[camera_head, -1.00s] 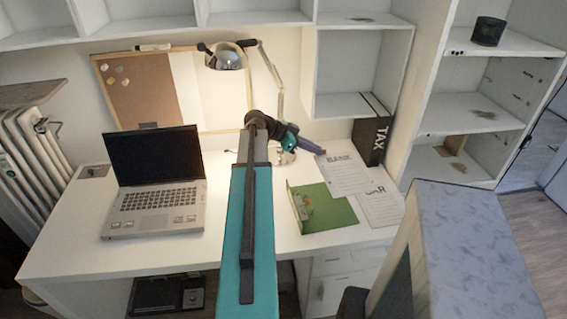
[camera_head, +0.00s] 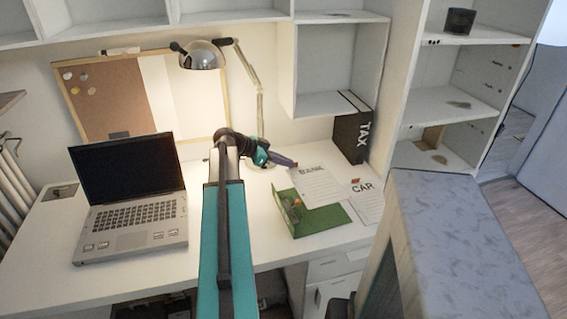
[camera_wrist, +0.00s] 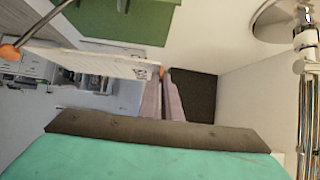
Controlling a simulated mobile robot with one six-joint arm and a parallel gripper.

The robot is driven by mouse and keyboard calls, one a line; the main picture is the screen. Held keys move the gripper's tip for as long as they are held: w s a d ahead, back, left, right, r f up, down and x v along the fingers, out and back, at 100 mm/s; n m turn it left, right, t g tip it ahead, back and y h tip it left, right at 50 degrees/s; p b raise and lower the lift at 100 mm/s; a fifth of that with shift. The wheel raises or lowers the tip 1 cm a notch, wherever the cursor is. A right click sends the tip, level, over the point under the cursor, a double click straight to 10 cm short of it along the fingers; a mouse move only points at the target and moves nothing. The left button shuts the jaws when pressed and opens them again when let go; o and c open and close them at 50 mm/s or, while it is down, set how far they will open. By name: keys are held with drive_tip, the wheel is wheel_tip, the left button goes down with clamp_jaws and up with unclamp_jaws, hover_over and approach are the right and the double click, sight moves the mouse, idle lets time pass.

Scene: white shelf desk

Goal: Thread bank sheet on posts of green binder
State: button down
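The white bank sheet (camera_head: 320,190) is in the head view, above and partly across the open green binder (camera_head: 325,219). My gripper (camera_head: 292,164) is at the sheet's upper left edge. In the wrist view, my gripper's fingers (camera_wrist: 163,88) are closed at an orange bit on the near end of the bank sheet (camera_wrist: 95,62), which shows almost edge-on. Another orange tip shows at its far end. The green binder also shows in the wrist view (camera_wrist: 120,22). The binder's posts (camera_head: 292,203) are small and blurred by its raised left cover. The sheet's holes cannot be made out.
The CAR sheet (camera_head: 368,205) lies right of the binder. The black TAX binder (camera_head: 352,132) stands behind, under the shelf. A lamp (camera_head: 203,55) and an open laptop (camera_head: 128,195) are to the left. The desk between laptop and binder is clear.

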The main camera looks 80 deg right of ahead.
drive_tip(key=shift+w+a+b, duration=0.1)
drive_tip(key=shift+b, duration=0.4)
drive_tip(key=shift+f+b, duration=2.5)
drive_tip(key=shift+f, duration=0.55)
drive_tip(key=shift+f+b, duration=0.4)
drive_tip(key=shift+b, duration=0.45)
idle(0.9)
drive_tip(key=shift+f+b, duration=0.6)
drive_tip(key=shift+f, duration=0.2)
idle(1.9)
